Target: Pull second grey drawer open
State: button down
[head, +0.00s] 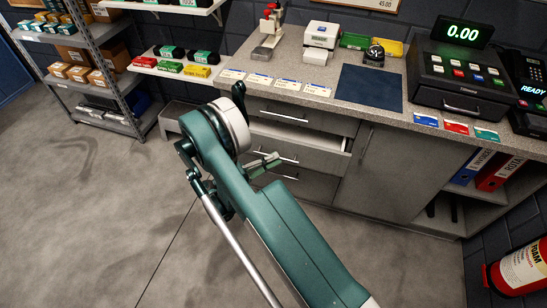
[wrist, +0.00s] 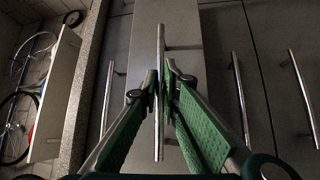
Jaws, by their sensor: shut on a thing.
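The second grey drawer (head: 308,159) is in the drawer stack below the counter in the head view. It stands out a little from the fronts around it, and a pale edge shows at its upper right. Its front (wrist: 180,25) fills the middle of the wrist view. My gripper (head: 268,163) is at this drawer's front. In the wrist view its green-padded fingers (wrist: 164,88) are shut on the upright-looking bar handle (wrist: 160,130), one on each side. My arm hides the left part of the drawers in the head view.
The top drawer (head: 325,123) is above and looks shut; a lower drawer (head: 315,187) is below. A cupboard door (head: 385,170) is to the right. The counter (head: 250,55) carries a register (head: 460,75) and a blue mat (head: 370,88). The floor (head: 90,210) in front is clear.

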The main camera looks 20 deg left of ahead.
jog(key=c, duration=2.6)
grip_release()
jog(key=shift+o, duration=0.2)
jog(key=shift+a, duration=0.1)
jog(key=v, duration=1.2)
